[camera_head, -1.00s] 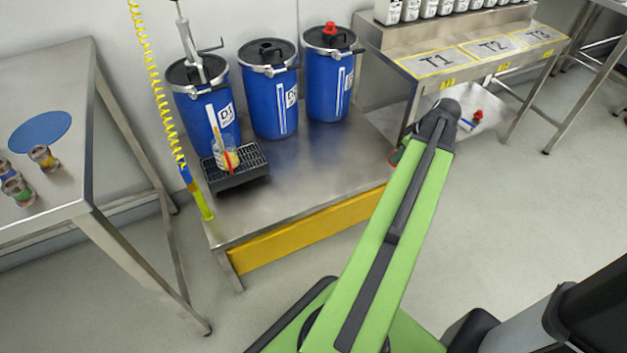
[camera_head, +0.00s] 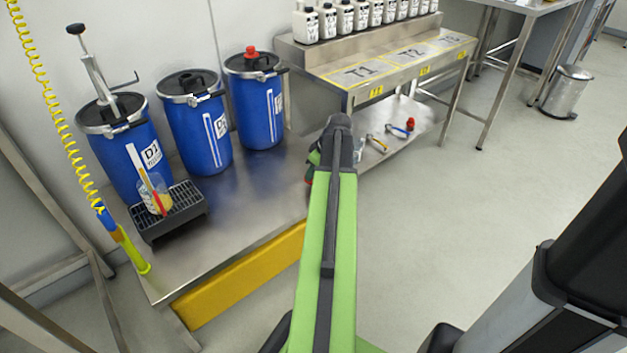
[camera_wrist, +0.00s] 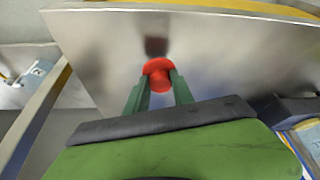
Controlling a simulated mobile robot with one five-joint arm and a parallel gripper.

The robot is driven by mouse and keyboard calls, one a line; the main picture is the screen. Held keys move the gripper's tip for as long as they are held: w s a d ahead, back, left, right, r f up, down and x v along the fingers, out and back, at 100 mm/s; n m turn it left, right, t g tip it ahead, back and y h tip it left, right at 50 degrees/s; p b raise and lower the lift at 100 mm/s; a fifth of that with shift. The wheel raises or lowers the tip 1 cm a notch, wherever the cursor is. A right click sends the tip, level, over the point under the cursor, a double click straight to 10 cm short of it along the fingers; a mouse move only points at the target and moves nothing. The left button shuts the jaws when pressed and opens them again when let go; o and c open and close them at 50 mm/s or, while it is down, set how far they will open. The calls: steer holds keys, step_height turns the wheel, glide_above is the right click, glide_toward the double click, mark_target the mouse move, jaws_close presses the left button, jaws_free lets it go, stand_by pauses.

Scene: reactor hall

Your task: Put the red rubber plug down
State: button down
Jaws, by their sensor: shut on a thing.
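My gripper (camera_wrist: 158,88) shows in the wrist view with its two green fingers shut on the red rubber plug (camera_wrist: 157,70). The plug is held at the fingertips, in front of a bare shiny metal surface (camera_wrist: 220,50). A dark reddish patch, like a reflection or shadow, lies on that surface beyond the plug. I cannot tell how large the gap to the surface is. In the head view my arm hides most of the gripper, and the held plug is not clearly visible.
Three blue drums (camera_head: 192,130) stand on a low steel platform (camera_head: 245,225); the right drum has a red fitting (camera_head: 251,52) on its lid. A black drip tray (camera_head: 170,222) carries a beaker (camera_head: 152,190). Tools lie on the lower shelf (camera_head: 400,145) under the bottle bench (camera_head: 385,65).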

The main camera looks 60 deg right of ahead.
step_height(320, 180, down, 2)
steer(key=shift+f+b, duration=0.1)
steer(key=shift+b, duration=0.2)
steer(key=shift+r, duration=0.3)
steer(key=shift+f, duration=0.2)
steer(key=c, duration=1.1)
jaws_free()
steer(key=shift+r, duration=0.1)
steer(key=p+v, duration=1.1)
steer(key=v, duration=0.1)
steer(key=shift+r+p, duration=0.15)
steer(key=shift+p, duration=0.15)
